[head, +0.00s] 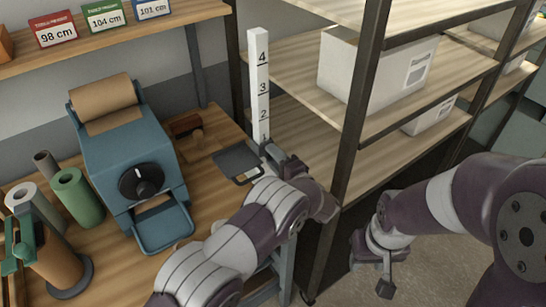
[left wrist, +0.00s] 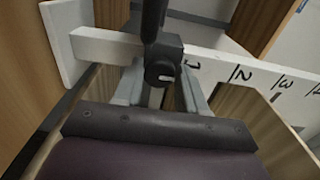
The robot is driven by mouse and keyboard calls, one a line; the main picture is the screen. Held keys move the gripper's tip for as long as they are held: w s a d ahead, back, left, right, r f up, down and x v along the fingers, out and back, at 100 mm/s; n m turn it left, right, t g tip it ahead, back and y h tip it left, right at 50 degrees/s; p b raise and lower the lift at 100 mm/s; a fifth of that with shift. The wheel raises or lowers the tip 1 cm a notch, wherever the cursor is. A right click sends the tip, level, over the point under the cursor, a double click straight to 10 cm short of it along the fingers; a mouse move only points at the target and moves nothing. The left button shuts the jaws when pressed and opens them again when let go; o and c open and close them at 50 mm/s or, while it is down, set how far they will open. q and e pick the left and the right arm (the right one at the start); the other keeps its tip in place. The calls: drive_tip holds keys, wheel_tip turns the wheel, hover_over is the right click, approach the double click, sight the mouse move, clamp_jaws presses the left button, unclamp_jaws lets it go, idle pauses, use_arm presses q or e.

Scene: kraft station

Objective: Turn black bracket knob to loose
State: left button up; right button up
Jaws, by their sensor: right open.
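A white upright post (head: 261,85) with black numbers carries a black bracket (head: 238,162) with a flat plate, low on the post. In the left wrist view the black knob (left wrist: 163,70), with a small white mark, sits in front of the post (left wrist: 235,70). My left gripper (head: 274,153) is at the bracket; its grey fingers (left wrist: 162,92) lie on both sides of the knob. Whether they press on it I cannot tell. In the head view the gripper and arm hide the knob. My right gripper (head: 372,268) is open and empty, low right of the shelf.
A blue dispenser (head: 130,150) with a paper roll and black dial stands left on the wooden table. Green and brown rolls (head: 76,197) stand beside it. A shelf rack (head: 352,130) with white boxes (head: 375,75) rises close on the right of the post.

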use_arm(q)
drive_tip(key=c, duration=0.5)
drive_tip(key=shift+o, duration=0.2)
drive_tip(key=shift+n+b, duration=2.25)
drive_tip(key=shift+n, duration=1.25)
drive_tip(key=shift+r, duration=0.1)
